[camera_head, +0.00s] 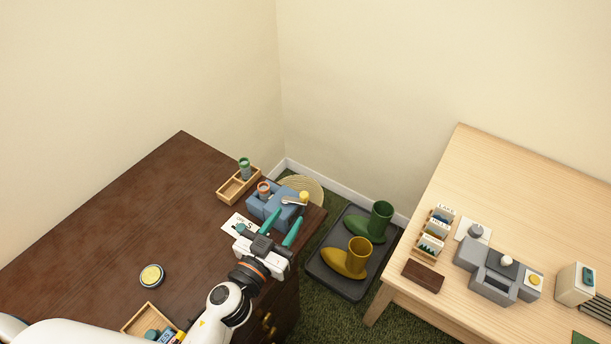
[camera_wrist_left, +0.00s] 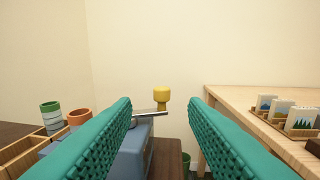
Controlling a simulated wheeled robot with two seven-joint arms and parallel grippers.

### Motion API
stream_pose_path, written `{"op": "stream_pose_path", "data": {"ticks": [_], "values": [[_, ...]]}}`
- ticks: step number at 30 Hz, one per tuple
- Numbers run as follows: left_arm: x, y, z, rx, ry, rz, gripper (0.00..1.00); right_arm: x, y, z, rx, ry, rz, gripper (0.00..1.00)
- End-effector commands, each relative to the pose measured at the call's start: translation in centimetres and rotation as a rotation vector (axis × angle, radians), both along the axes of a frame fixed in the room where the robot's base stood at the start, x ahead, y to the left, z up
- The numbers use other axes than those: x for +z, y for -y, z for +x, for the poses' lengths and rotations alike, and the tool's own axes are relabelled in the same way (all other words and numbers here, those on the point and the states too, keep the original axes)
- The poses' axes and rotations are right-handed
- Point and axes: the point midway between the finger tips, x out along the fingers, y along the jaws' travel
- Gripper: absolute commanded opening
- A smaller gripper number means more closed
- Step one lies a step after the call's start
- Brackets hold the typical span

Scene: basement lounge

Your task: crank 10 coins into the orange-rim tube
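A blue-grey coin machine (camera_head: 262,205) stands near the far right corner of the dark table. The orange-rim tube (camera_head: 264,187) stands upright on it; in the left wrist view it shows at left (camera_wrist_left: 79,118). The crank has a metal arm (camera_head: 291,202) and a yellow knob (camera_head: 304,196); the knob also shows in the left wrist view (camera_wrist_left: 161,96). My left gripper (camera_head: 287,228) is open, its teal fingers apart, just in front of the crank. The knob appears between the fingers, beyond the tips, untouched as far as I can tell. My right gripper is out of view.
A wooden tray (camera_head: 238,186) with a green-rim tube (camera_head: 244,168) stands behind the machine. A paper card (camera_head: 237,225) lies in front. A round tin (camera_head: 152,276) and another wooden tray (camera_head: 140,318) are nearer. A light table (camera_head: 545,187) stands right, across a gap.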

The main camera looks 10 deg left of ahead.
Motion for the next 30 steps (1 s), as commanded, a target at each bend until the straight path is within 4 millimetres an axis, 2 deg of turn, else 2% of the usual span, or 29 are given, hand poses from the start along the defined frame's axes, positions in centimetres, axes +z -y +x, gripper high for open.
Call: {"op": "stream_pose_path", "data": {"ticks": [6,15,21,30], "values": [[0.5,1.1,4.0,0.000,0.005,0.002,0.40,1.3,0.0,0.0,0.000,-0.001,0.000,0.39],[0.1,2.5,9.0,0.002,0.002,0.001,0.40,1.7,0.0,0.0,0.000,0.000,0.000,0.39],[0.1,2.9,10.4,0.002,0.001,0.000,0.40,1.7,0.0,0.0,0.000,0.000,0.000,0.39],[0.1,3.0,10.5,0.002,0.001,0.000,0.38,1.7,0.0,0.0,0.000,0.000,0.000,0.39]]}}
